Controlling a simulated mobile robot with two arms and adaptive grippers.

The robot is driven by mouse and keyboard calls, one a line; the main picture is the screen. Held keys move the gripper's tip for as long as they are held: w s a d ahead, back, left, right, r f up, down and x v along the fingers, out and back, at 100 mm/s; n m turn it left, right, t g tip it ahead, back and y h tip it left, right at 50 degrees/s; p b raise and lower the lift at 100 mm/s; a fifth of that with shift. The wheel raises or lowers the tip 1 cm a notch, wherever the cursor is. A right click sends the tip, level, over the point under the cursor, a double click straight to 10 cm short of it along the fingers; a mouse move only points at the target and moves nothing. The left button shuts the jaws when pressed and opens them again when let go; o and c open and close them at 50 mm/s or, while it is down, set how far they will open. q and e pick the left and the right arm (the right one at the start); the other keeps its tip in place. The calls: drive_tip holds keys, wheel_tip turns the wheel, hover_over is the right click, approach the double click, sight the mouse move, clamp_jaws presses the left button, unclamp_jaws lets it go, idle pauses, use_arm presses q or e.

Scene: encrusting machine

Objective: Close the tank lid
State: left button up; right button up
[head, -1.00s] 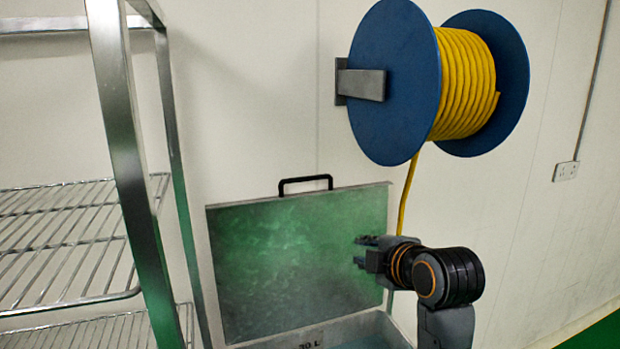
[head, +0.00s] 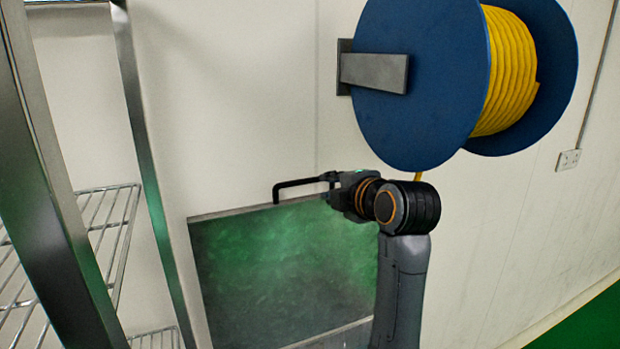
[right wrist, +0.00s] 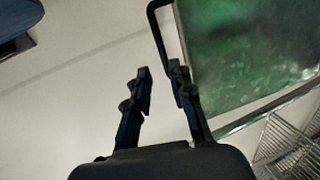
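The tank lid (head: 270,265) is a grey metal sheet with a green sheen, standing raised and nearly upright by the wall. Its black bar handle (head: 292,184) is on the top edge. My right gripper (head: 333,186) is at the right end of this handle. In the right wrist view the fingers of my right gripper (right wrist: 160,85) are apart with nothing held between them. The handle (right wrist: 157,30) shows just beyond the fingertips, partly behind one finger; contact cannot be told. The tank (head: 345,336) shows only slightly at the bottom. My left gripper is out of view.
A blue reel (head: 425,85) with yellow hose is mounted on the wall just above my right arm. A metal rack with wire shelves (head: 105,225) stands at the left. A wall socket (head: 568,159) is at the right. The wall between rack and reel is clear.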

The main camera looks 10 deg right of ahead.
sight(308, 182)
drive_tip(key=p+x, duration=0.3)
drive_tip(key=x, duration=0.7)
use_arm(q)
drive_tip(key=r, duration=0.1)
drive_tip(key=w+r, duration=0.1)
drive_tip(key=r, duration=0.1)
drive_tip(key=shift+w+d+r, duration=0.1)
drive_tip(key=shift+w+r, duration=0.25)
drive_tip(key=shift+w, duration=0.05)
use_arm(e)
drive_tip(key=shift+w+f, duration=0.1)
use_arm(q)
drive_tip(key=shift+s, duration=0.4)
use_arm(e)
clamp_jaws()
